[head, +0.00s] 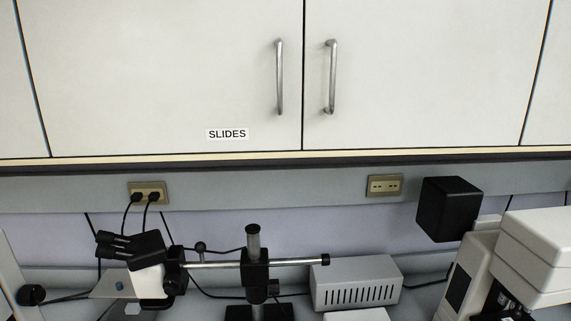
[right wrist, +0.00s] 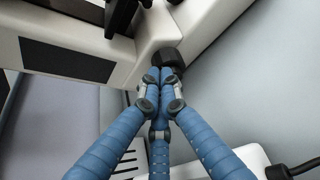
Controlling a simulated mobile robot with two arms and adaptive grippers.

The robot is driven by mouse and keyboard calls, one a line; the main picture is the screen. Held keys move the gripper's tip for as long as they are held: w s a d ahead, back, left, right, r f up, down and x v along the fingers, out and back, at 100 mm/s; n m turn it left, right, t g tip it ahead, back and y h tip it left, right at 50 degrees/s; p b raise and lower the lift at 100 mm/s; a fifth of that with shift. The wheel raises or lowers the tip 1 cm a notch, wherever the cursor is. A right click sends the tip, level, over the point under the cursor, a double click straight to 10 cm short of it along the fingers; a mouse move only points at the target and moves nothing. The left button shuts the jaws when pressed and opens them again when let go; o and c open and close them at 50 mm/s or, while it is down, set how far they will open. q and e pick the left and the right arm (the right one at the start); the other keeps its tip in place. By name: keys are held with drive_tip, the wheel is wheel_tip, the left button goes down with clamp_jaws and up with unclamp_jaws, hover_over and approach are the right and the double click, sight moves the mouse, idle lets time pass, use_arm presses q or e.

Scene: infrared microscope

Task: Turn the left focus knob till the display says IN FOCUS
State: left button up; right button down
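The white microscope (head: 540,240) stands at the right edge of the head view, its lower part cut off by the frame. In the right wrist view, a black round knob (right wrist: 169,57) sits on the white microscope body (right wrist: 140,48). My right gripper (right wrist: 163,76) has its three blue fingers drawn together, their tips at the near side of the knob and partly covering it. No part of the knob shows between the fingers, and I cannot tell whether the tips touch it. No display text is readable in either view. My left gripper is in neither view.
A stereo microscope (head: 148,280) on a boom stand (head: 255,270) is at the lower left. A grey vented box (head: 355,283) stands left of the white microscope. A black box (head: 448,209) is behind it.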

drive_tip(key=shift+d, duration=0.6)
drive_tip(key=shift+a+f, duration=0.1)
drive_tip(key=shift+f, duration=0.55)
idle(0.8)
drive_tip(key=shift+s, duration=0.1)
